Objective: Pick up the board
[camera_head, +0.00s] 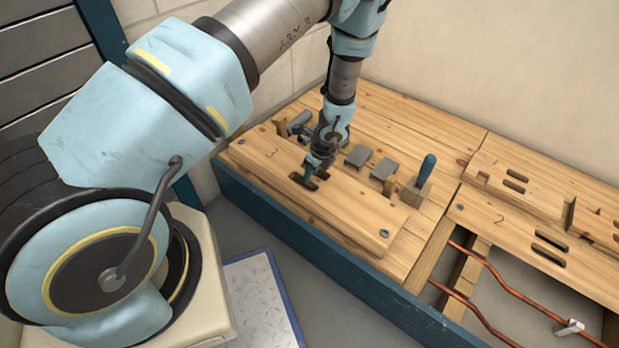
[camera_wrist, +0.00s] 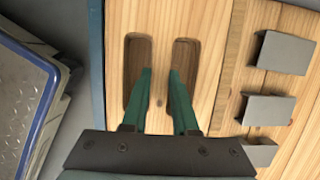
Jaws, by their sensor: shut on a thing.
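The board marked 3 (camera_head: 350,212) is a long pale wooden plank with a pair of handle slots near its middle. It lies along the front edge of the wooden deck; I cannot tell whether it is raised off it. My gripper (camera_head: 311,181) points down at the slots. In the wrist view, the green fingers of my gripper (camera_wrist: 160,82) reach into the two slots of the board (camera_wrist: 118,18), one on each side of the wooden strip between them. The gripper is shut on that strip. The fingertips are partly hidden inside the slots.
Grey metal brackets (camera_head: 358,157) and a blue-handled tool (camera_head: 426,171) in a wooden block stand behind the board. Boards marked 1 (camera_head: 520,192) and 2 (camera_head: 515,226) lie to the right, beside an opening with copper pipes (camera_head: 490,317). A metal-topped platform (camera_head: 262,300) is in front.

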